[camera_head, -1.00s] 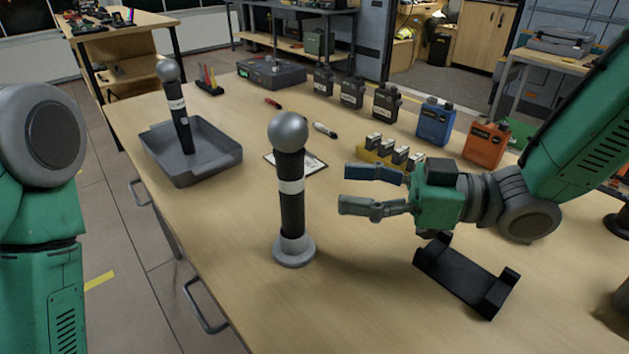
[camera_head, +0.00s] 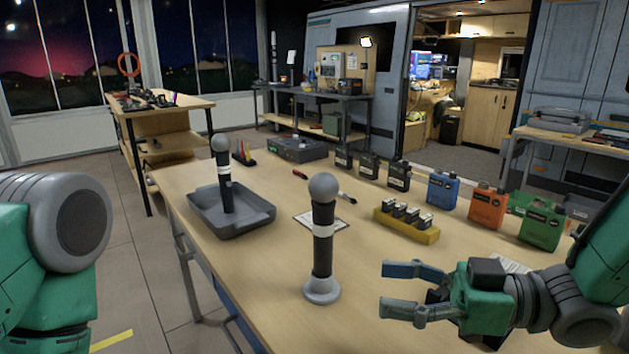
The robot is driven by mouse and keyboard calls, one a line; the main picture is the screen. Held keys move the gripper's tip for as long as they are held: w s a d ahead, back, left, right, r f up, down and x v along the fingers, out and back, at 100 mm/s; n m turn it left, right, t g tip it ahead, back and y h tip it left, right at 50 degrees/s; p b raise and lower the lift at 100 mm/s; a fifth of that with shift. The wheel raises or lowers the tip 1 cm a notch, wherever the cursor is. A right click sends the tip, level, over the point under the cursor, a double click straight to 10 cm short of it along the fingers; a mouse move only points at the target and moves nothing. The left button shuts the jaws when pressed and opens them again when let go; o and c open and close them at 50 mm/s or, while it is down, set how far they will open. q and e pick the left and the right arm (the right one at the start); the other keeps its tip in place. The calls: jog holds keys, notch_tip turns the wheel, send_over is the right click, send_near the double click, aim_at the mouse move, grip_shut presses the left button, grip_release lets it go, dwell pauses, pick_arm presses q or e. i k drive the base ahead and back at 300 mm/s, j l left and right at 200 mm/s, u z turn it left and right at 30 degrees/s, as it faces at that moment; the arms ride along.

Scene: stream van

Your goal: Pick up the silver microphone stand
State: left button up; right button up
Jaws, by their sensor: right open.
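The silver microphone stand (camera_head: 322,240) stands upright on the table, with a silver ball on top, a black shaft with a white band, and a round silver base. My right gripper (camera_head: 384,288) is open and empty. Its two fingers point left toward the lower part of the stand, with a clear gap between them and it. A similar, smaller-looking microphone piece (camera_head: 224,180) stands in a grey tray (camera_head: 258,217) farther back on the left. My left arm shows only as a link at the left edge; its gripper is out of view.
Behind the stand lie a printed card (camera_head: 305,222), a marker and a yellow block (camera_head: 420,236) holding small items. Black, blue (camera_head: 442,190), orange (camera_head: 487,207) and green (camera_head: 541,228) packs line the far side.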

aim_at(318, 292)
jog(key=k+j, duration=0.2)
jog(key=k, duration=0.35)
jog(key=k+j, duration=0.25)
jog(key=k, duration=0.25)
